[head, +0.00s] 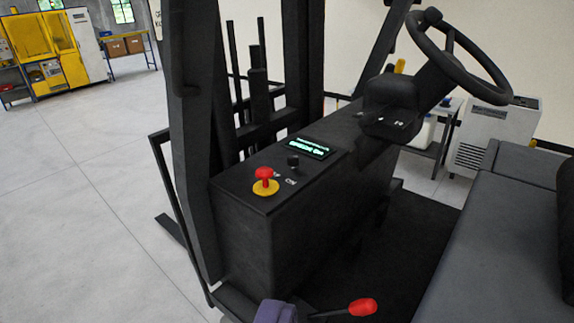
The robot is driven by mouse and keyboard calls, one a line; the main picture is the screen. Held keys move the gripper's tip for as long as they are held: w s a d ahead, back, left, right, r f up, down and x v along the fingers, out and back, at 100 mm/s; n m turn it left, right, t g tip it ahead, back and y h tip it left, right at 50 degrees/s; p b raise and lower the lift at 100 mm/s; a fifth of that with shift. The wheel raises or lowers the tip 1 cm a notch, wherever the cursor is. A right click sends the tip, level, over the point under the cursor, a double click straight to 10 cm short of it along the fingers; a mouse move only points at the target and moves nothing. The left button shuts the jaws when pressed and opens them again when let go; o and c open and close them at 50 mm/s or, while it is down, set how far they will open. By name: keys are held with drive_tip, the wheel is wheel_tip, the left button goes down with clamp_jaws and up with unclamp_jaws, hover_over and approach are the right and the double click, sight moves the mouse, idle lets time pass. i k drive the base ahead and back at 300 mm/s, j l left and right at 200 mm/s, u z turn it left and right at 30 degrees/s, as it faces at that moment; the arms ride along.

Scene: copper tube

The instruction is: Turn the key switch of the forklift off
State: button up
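The forklift's black console (245,205) stands in the middle of the head view. A small black knob (293,161), which looks like the key switch, stands up from its top. Small white lettering lies in front of the knob; its exact turn is too small to tell. A lit display (304,147) with cyan text is just behind it. A red mushroom button on a yellow base (265,182) is to its left. A purple-grey shape (275,312) is cut off at the bottom edge; I cannot tell whether it is my gripper. Nothing visible touches the knob.
The steering wheel (458,58) overhangs the right side. A black post (192,130) rises left of the console. A red-tipped lever (362,307) sticks out low in front. The grey seat (470,230) fills the right. Open floor (80,210) lies left.

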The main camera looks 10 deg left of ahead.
sight(293, 161)
drive_tip(key=i+j+z, duration=0.15)
drive_tip(key=i+j, duration=0.35)
drive_tip(key=i+j+z, duration=0.1)
drive_tip(key=i+j, duration=0.35)
drive_tip(key=i+j+z, duration=0.15)
drive_tip(key=i+j, duration=0.3)
drive_tip(key=j, duration=0.25)
